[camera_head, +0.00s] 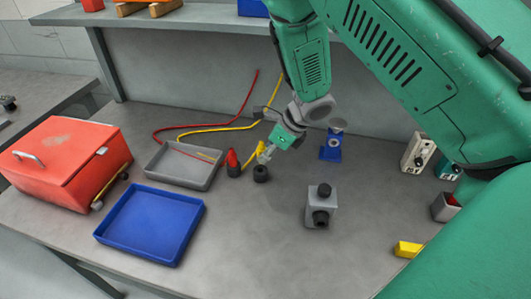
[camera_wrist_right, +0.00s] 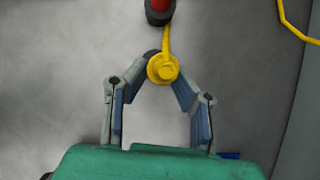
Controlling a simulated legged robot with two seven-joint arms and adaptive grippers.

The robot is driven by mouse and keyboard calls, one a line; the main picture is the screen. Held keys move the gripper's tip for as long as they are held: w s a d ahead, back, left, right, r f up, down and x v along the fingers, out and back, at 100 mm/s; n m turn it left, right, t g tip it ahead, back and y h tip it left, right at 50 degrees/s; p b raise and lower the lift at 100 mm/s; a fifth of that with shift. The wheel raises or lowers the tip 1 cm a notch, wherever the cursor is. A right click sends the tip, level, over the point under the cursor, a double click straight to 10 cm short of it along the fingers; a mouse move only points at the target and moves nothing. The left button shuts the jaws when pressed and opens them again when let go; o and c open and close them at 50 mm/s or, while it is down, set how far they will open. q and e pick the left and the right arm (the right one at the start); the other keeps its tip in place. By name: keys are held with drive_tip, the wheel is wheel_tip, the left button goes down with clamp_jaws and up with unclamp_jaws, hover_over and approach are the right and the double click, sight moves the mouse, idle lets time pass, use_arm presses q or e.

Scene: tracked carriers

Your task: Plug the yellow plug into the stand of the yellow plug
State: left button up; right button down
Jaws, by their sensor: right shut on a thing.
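The yellow plug (camera_wrist_right: 163,69) is between the fingertips of my right gripper (camera_wrist_right: 165,85), which is shut on it. In the head view my right gripper (camera_head: 265,154) is just above a black round stand (camera_head: 261,174). The yellow plug (camera_head: 261,150) shows there partly behind the fingers. In the wrist view a dark edge, likely the stand (camera_wrist_right: 151,54), shows behind the plug; most of it is hidden. I cannot tell whether plug and stand touch. A yellow cord (camera_wrist_right: 166,38) runs from the plug. My left gripper is not in view.
A red plug (camera_head: 232,157) in a black stand is close on the left. A grey tray (camera_head: 180,182), a blue tray (camera_head: 125,250) and a red toolbox (camera_head: 50,165) lie further left. A grey block with black knobs (camera_head: 320,208) and a blue device (camera_head: 331,148) stand right.

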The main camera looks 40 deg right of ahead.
sight(257, 172)
drive_tip(key=shift+a, duration=0.4)
drive_tip(key=shift+f+b, duration=0.1)
drive_tip(key=shift+b, duration=0.2)
drive_tip(key=shift+f+b, duration=0.3)
drive_tip(key=shift+f, duration=0.05)
drive_tip(key=shift+f+b, duration=1.4)
drive_tip(key=shift+f, duration=0.15)
drive_tip(key=c, duration=1.3)
unclamp_jaws()
drive_tip(key=shift+r, duration=0.1)
drive_tip(key=shift+o, duration=0.2)
drive_tip(key=shift+d+r, duration=0.1)
